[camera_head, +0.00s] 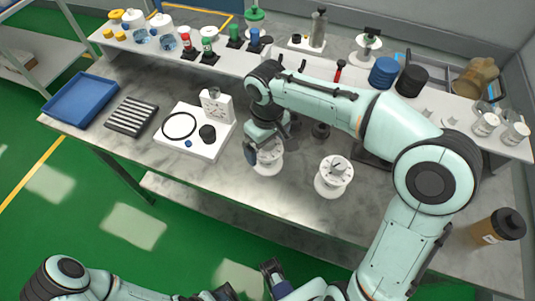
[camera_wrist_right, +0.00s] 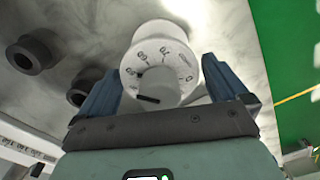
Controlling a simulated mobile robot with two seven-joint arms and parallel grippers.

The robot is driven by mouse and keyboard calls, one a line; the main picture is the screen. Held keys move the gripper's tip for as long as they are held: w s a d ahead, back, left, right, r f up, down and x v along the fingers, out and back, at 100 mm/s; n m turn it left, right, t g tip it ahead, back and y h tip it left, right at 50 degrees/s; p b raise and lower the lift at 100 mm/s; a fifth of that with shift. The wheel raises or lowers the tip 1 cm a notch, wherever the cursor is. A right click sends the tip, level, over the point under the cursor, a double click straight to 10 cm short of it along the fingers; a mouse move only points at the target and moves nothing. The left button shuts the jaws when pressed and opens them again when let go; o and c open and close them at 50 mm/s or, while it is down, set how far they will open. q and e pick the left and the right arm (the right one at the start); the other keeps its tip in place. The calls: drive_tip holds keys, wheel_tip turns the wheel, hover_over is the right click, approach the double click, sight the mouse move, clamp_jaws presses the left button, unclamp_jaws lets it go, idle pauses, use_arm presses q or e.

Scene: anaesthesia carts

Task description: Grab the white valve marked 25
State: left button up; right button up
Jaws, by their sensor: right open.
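A white valve (camera_head: 268,160) stands on the marble bench under my right gripper (camera_head: 265,143). In the right wrist view this white valve (camera_wrist_right: 157,60) has a round dial with dark marks around it; I cannot read a clear 25. My right gripper (camera_wrist_right: 160,88) is open, with one blue finger on each side of the dial and visible gaps. A second white valve (camera_head: 333,177) stands upright to the right, apart from the gripper.
A white board with a black ring (camera_head: 205,150) lies to the left, beside a striped rack (camera_head: 131,115) and a blue tray (camera_head: 80,98). A raised shelf with bottles runs along the back. A brown bottle (camera_head: 497,228) stands at the right. The bench front is clear.

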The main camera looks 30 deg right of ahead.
drive_tip(key=c, duration=1)
drive_tip(key=shift+r, duration=0.1)
